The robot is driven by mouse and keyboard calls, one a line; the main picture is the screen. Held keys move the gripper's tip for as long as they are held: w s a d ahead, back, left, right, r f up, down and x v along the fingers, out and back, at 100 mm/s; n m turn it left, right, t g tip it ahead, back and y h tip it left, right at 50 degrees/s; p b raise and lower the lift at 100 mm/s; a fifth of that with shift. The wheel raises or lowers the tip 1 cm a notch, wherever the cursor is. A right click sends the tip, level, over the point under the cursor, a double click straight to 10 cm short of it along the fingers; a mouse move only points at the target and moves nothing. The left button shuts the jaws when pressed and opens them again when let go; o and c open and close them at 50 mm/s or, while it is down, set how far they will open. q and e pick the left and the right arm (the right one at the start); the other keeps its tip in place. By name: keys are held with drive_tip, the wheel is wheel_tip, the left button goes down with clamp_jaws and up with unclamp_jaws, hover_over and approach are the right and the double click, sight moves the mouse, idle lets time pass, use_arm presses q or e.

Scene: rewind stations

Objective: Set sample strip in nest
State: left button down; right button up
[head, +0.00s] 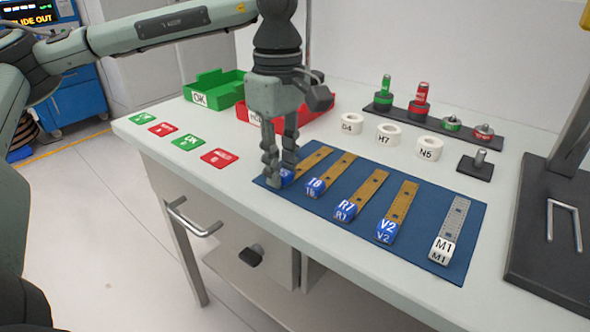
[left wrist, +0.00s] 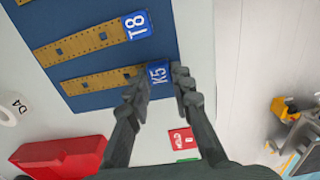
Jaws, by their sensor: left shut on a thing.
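My left gripper (head: 279,170) points down at the left end of the blue mat (head: 400,258). Its fingers are shut on the blue end block of the K5 strip (left wrist: 158,84), whose gold band lies along the mat. In the head view the fingers partly hide that strip (head: 313,159). Beside it lie the T8 strip (head: 336,168), the R7 strip (head: 367,188) and the V2 strip (head: 402,204), gold with blue end blocks. The M1 strip (head: 455,222) is grey with a white end block. I cannot tell which thing is the nest. My right gripper is out of view.
A green OK tray (head: 217,90) and a red tray (head: 312,122) stand behind the gripper. White rings, including H7 (head: 388,134), and a dark rack (head: 440,124) stand at the back. A dark stand (head: 545,250) is at the right. Flat cards lie along the left edge.

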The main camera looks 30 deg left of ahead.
use_arm(q)
drive_tip(key=shift+r, duration=0.1)
drive_tip(key=shift+r, duration=0.55)
wheel_tip(320, 180, up, 3)
drive_tip(key=s+a+r+p, duration=0.3)
drive_tip(key=s+a+r, duration=0.3)
drive_tip(key=s, duration=0.3)
drive_tip(key=shift+s+a+r, duration=0.2)
drive_tip(key=shift+a+r, duration=0.15)
drive_tip(key=shift+a, duration=0.15)
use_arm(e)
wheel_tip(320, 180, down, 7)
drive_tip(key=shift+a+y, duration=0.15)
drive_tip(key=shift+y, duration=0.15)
